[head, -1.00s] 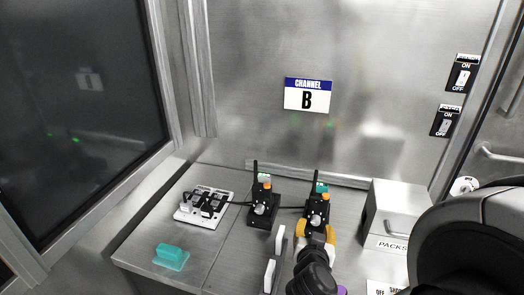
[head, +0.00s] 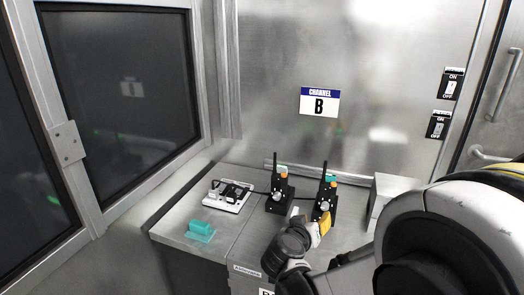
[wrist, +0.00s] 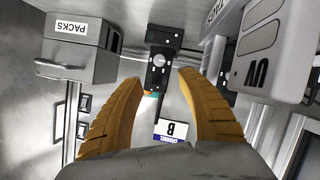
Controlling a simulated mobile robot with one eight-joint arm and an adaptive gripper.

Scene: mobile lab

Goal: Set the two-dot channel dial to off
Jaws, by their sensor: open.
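Two black radio-like units with antennas and dials stand on the metal counter (head: 200,212): the left unit (head: 279,198) and the right unit (head: 325,202). Each has a grey dial knob on its front. The dot marks are too small to tell apart in the head view. My gripper (wrist: 158,82) is open and empty, its yellow fingers apart. In the head view a yellow finger (head: 325,224) shows just in front of the right unit, hiding part of its base. In the wrist view a black unit with a round dial (wrist: 159,60) lies ahead between the fingertips; contact is not visible.
A grey PACKS box (wrist: 78,50) stands beside the right unit. The CHANNEL B sign (head: 319,103) and ON/OFF switches (head: 452,84) are on the wall.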

